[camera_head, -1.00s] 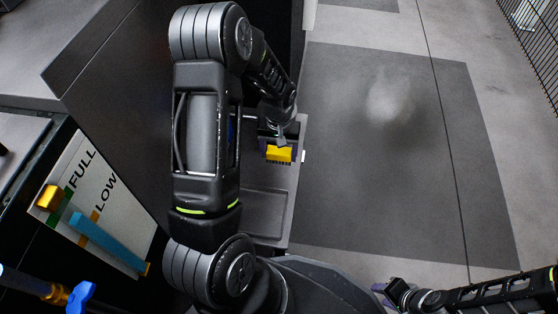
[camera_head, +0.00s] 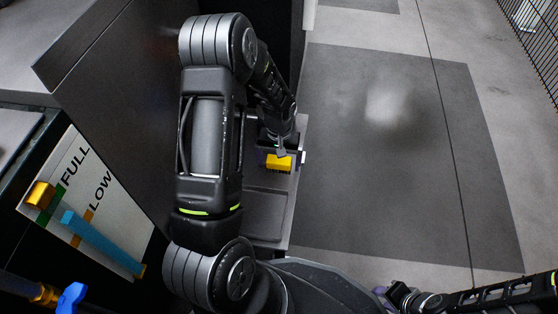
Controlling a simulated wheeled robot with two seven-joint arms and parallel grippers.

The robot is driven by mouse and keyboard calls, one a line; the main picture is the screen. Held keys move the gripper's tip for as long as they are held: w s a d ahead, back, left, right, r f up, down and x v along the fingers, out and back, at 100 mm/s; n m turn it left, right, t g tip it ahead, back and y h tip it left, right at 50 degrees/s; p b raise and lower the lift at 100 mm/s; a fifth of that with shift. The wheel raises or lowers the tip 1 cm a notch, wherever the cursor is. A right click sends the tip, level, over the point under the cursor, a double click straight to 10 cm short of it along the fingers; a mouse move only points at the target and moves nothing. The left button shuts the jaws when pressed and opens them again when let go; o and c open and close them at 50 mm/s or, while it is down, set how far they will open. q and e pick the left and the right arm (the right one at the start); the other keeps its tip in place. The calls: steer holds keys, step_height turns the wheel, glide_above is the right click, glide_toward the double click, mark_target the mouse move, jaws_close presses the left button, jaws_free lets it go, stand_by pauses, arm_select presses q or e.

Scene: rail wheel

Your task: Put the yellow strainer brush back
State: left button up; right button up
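The yellow strainer brush (camera_head: 279,163) is a small yellow block over the grey tray-like surface beside the dark cabinet. My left gripper (camera_head: 281,151) is right at the brush, its arm reaching down from above it. The fingertips are small and partly hidden, so I cannot tell whether they are closed on the brush or only touching it. My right gripper (camera_head: 386,297) is at the bottom edge, far from the brush. Its fingers are too small and cut off to read.
The grey tray (camera_head: 266,213) has a recessed panel in front of the brush. A dark cabinet wall (camera_head: 120,90) stands close on the left. A gauge marked FULL and LOW (camera_head: 95,200) and a blue handle (camera_head: 71,297) are at lower left. The floor (camera_head: 390,170) to the right is clear.

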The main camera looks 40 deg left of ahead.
mark_target(279, 160)
arm_select(q)
steer(key=shift+r, duration=0.1)
step_height(279, 160, up, 12)
steer(key=p, duration=0.5)
stand_by(0.8)
steer(key=s+d+f+m+h, duration=0.1)
steer(key=s+d+f, duration=0.1)
steer(key=d+f, duration=0.45)
steer(key=s+d+f+m+h, duration=0.15)
steer(key=d+f, duration=0.25)
steer(key=d, duration=0.5)
steer(key=s+d+f, duration=0.2)
steer(key=s+d, duration=0.3)
steer(key=d, duration=0.1)
steer(key=s+d+f+m+t+h, duration=0.1)
steer(key=s+d+f, duration=0.1)
steer(key=s+d, duration=0.3)
steer(key=shift+s+d+f, duration=0.25)
steer(key=shift+d, duration=0.6)
